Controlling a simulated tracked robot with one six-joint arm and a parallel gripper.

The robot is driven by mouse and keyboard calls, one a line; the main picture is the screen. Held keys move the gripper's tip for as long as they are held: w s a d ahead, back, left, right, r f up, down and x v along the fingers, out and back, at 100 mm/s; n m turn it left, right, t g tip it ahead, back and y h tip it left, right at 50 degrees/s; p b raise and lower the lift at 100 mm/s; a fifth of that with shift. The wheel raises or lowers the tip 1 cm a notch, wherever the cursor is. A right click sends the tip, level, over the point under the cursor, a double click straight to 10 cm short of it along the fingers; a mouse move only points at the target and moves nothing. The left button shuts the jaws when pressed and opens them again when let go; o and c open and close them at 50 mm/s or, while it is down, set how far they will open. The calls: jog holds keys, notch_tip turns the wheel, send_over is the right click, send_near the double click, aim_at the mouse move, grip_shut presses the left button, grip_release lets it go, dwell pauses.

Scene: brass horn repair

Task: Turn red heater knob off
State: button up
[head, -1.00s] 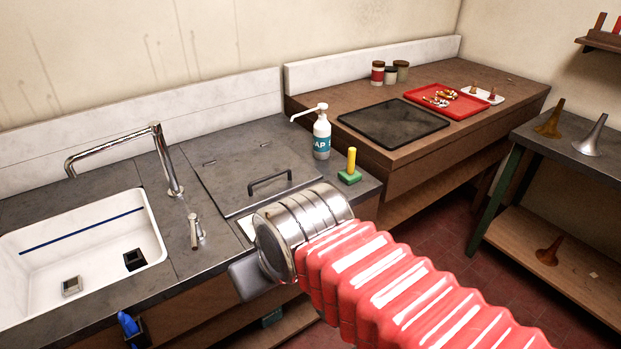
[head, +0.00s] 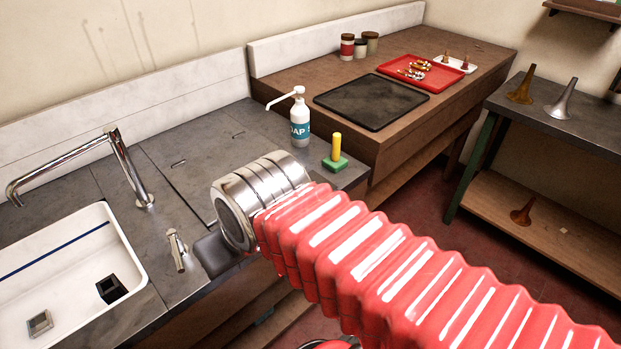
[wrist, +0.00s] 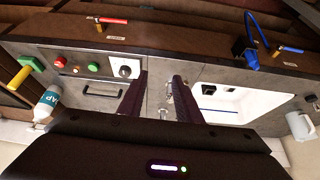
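In the wrist view, a small red knob (wrist: 60,62) sits at the left of a row on the grey counter's control strip. A smaller orange-red piece (wrist: 76,68), a green knob (wrist: 93,66) and a silver dial (wrist: 124,71) stand beside it. My gripper (wrist: 160,80) has its two dark fingers well apart with nothing held between them. It is to the right of the red knob in that view and apart from it. In the head view my red ribbed arm and metal wrist hide the knobs, and most of the gripper is hidden too.
The white sink (head: 70,262) and chrome tap (head: 128,170) lie left of my arm. The soap bottle (head: 300,122) and a green-based yellow-handled tool (head: 336,152) stand behind it. A black handle (wrist: 100,92) is near the knobs. A blue item (wrist: 251,60) hangs at the counter front.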

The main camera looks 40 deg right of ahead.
jog(key=shift+o, duration=1.4)
jog(key=shift+w+d+r, duration=0.1)
jog(key=shift+w, duration=0.05)
jog(key=w+d+r+m+g+y, duration=0.1)
jog(key=w+d+r+m+g, duration=0.2)
jog(key=w+d+m, duration=0.95)
jog(key=d+f+m+y, duration=0.1)
jog(key=d+m, duration=0.5)
jog(key=d, duration=0.6)
jog(key=d+f+m+y, duration=0.2)
jog(key=d+m, duration=0.4)
jog(key=d, duration=0.6)
jog(key=shift+w+d+f, duration=0.3)
jog(key=shift+w+f, duration=0.1)
jog(key=shift+f, duration=0.4)
jog(key=shift+a+f, duration=0.1)
